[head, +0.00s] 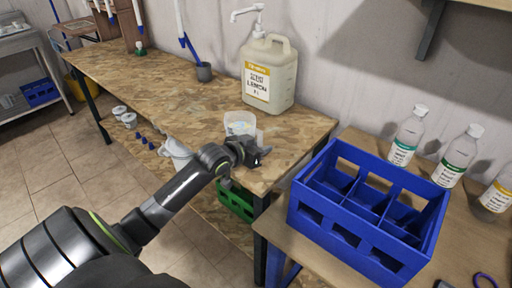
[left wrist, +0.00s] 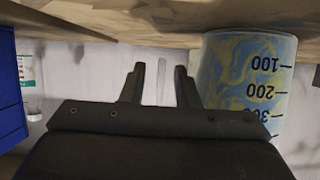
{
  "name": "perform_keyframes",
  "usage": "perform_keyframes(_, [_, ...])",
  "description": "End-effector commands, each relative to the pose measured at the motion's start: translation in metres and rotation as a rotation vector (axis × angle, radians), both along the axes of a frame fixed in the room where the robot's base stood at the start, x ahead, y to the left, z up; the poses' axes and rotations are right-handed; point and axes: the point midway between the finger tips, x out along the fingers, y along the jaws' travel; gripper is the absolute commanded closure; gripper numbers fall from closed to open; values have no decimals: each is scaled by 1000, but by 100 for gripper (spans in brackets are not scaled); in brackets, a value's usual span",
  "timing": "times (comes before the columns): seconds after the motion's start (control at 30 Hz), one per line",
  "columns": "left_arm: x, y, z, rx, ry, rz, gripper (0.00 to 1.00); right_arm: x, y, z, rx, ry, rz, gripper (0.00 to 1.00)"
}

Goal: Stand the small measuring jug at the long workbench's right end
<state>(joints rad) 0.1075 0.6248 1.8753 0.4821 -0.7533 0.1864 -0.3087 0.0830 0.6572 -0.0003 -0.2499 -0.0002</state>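The small measuring jug (head: 240,122) is translucent and stands upright near the right end of the long workbench (head: 150,92). In the left wrist view, which is upside down, the jug (left wrist: 245,75) shows black marks and its base meets the bench top. My left gripper (head: 258,152) is low over the bench's front right part, just in front of the jug. In the left wrist view the fingers (left wrist: 160,85) are apart with nothing between them, and the jug is beside them, outside the gap. My right gripper is not in view.
A large lemon detergent jug (head: 270,75) stands behind the measuring jug. A blue divided crate (head: 365,235) and several labelled bottles (head: 408,135) are on the table at right. The bench's right corner (head: 305,125) is bare.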

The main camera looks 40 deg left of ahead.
Motion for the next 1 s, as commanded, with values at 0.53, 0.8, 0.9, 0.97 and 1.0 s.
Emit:
perform_keyframes(0.53, [-81, 7, 37, 6, 3, -2, 72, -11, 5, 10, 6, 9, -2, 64])
perform_keyframes(0.8, [-107, 9, 47, 1, 1, 1, 72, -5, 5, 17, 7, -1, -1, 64])
perform_keyframes(0.9, [-110, 9, 48, 2, 0, -1, 72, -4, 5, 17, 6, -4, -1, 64])
perform_keyframes(0.97, [-111, 9, 48, 0, -1, -1, 72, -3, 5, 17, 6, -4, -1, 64])
perform_keyframes(1.0, [-111, 9, 48, 0, -1, -1, 72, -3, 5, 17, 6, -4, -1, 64])
